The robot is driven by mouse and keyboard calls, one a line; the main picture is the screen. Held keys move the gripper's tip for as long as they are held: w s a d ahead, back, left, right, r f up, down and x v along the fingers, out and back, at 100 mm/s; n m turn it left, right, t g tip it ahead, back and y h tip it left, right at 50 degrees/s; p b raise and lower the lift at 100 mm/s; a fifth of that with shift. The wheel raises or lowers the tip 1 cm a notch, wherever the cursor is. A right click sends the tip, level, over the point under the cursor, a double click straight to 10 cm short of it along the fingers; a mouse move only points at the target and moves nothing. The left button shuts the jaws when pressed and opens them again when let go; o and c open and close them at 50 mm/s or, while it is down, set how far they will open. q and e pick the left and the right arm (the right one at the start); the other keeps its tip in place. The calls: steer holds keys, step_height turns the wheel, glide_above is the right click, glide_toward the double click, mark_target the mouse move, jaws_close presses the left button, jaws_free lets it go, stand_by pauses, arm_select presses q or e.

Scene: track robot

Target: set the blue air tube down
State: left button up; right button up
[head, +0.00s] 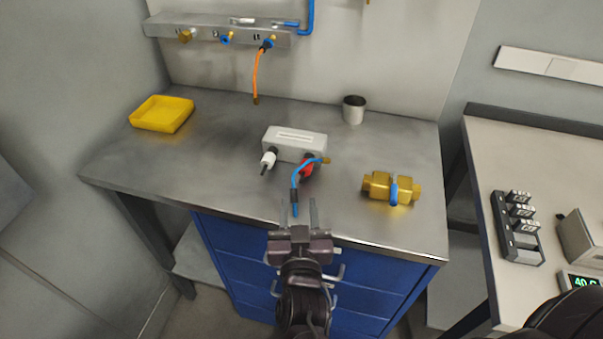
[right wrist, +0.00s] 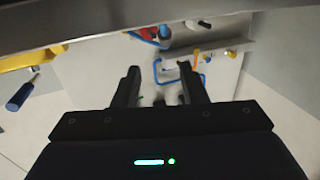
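The blue air tube (head: 297,180) is a short bent piece in front of the grey box (head: 295,143) on the steel bench. One end, with a brass fitting, is by the box's red connector (head: 307,165). The other end points toward my right gripper (head: 299,207). My right gripper is at the bench's front edge, fingers apart, with the tube's near end showing between the fingertips and a gap visible at the sides. In the right wrist view the fingers are also apart (right wrist: 160,88), and a blue tube piece (right wrist: 146,36) shows beyond them. My left gripper is out of view.
A brass valve with a blue band (head: 380,188) stands right of the tube, a metal cup (head: 353,110) behind, and a yellow tray (head: 162,113) at the back left. An orange hose (head: 256,80) hangs from the wall rail (head: 215,29). The left bench surface is clear.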

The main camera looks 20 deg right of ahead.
mark_target(294, 189)
steer(key=x, duration=0.3)
steer(key=a+f+p+x, duration=0.1)
steer(key=x, duration=0.1)
steer(key=shift+w+d, duration=0.1)
steer(key=shift+w, duration=0.05)
steer(key=shift+w+d, duration=0.15)
steer(key=shift+w, duration=0.1)
jaws_close()
